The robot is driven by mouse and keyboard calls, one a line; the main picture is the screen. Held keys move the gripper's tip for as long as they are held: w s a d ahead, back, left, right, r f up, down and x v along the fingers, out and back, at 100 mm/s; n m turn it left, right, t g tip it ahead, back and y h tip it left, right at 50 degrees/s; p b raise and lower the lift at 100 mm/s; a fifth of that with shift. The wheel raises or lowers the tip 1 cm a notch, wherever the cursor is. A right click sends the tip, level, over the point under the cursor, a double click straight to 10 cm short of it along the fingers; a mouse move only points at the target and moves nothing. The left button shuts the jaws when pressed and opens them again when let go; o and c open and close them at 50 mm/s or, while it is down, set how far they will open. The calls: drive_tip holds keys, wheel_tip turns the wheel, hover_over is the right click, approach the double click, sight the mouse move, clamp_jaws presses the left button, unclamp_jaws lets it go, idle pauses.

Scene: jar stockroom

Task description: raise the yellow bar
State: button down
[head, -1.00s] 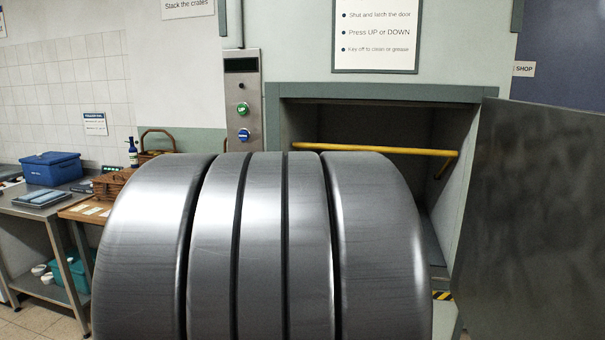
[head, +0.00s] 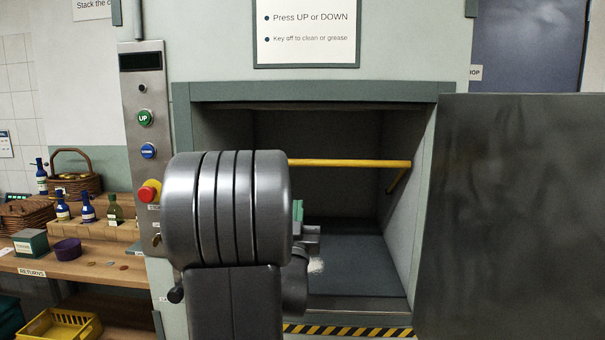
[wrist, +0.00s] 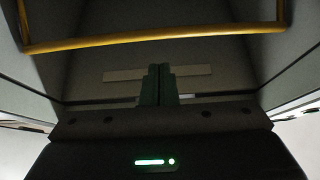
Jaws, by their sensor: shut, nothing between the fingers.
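The yellow bar (head: 350,163) runs level across the upper part of an open lift compartment, with a yellow side arm at its right end. My arm hides its left part. In the wrist view the bar (wrist: 150,39) crosses the upper picture, with side arms at both ends. My gripper (wrist: 157,70) shows there as two green fingers, shut together and empty, below the bar in the picture and apart from it. In the head view only a green bit of my gripper (head: 298,210) shows beside my arm, lower than the bar.
The compartment's steel door (head: 515,215) stands open at the right. A control panel (head: 146,140) with UP, DOWN and a red stop button is at the left. A wooden counter (head: 100,262) with bottles and baskets stands further left. The compartment floor (head: 345,270) looks clear.

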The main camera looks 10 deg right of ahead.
sight(302, 165)
drive_tip(key=p+x, duration=0.4)
drive_tip(key=x, duration=0.8)
drive_tip(key=shift+w+d+r, duration=0.1)
drive_tip(key=shift+w+r, duration=0.05)
drive_tip(key=shift+w, duration=0.1)
drive_tip(key=shift+r, duration=0.1)
